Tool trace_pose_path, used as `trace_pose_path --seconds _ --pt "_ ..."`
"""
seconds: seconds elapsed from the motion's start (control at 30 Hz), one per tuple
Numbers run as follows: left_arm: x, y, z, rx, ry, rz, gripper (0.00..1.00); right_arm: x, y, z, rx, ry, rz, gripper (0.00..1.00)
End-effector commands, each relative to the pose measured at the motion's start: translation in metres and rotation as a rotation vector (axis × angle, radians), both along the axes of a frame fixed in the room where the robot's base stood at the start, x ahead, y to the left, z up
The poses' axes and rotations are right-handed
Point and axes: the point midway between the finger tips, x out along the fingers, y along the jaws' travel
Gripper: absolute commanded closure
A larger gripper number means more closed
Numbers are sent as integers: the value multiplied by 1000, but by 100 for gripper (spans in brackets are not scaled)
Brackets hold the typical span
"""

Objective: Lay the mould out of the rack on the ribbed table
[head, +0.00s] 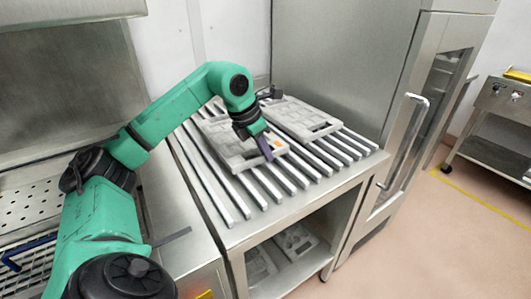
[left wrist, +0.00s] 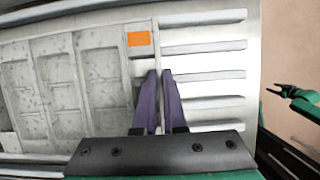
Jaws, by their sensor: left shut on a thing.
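A grey mould (head: 222,136) with an orange label lies on the ribs of the ribbed table (head: 318,198), looking flat. My left gripper (head: 265,150) is at its right edge, next to the label. In the left wrist view the mould (left wrist: 62,88) fills the left side, with its shallow pockets facing up. The purple fingers of my left gripper (left wrist: 157,98) are shut on its rim, with bare ribs to their right. A green and black gripper at the right of that view, my right gripper (left wrist: 292,93), hangs over the floor, too small to read.
A second grey mould (head: 300,117) lies on the ribs just behind and to the right. More moulds (head: 296,240) lie on the shelf below. A steel cabinet with a handled door (head: 408,135) stands at right. The ribs at the front are bare.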

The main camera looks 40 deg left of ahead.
Motion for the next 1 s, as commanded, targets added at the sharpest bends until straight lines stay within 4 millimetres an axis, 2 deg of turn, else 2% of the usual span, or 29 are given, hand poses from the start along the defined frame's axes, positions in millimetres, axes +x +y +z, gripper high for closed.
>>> trace_pose_path --seconds 0.07,0.1,0.13,0.17,0.43,0.57,0.67,0.9,1.0 --pt "0 0 -2 1 -1 -1 100 0 0 -2 0 0 0 40" --pt "0 0 -2 0 0 0 80 0 0 -2 0 0 0 40" --pt "0 0 -2 0 0 0 69 0 0 -1 0 0 0 40" --pt "0 0 -2 0 0 0 62 0 0 -1 0 0 0 40" --pt "0 0 -1 0 0 0 62 0 -3 -1 -4 -1 1 40" --pt "-2 1 8 1 -1 0 62 0 -5 2 -6 -1 0 40" --pt "-10 3 28 1 -4 1 62 0 -5 6 -7 -1 0 40" --pt "-34 9 91 0 -3 0 62 1 -6 23 -8 -2 -1 40" --pt "-41 11 107 -1 -2 0 62 1 -6 28 -8 -2 -1 40"
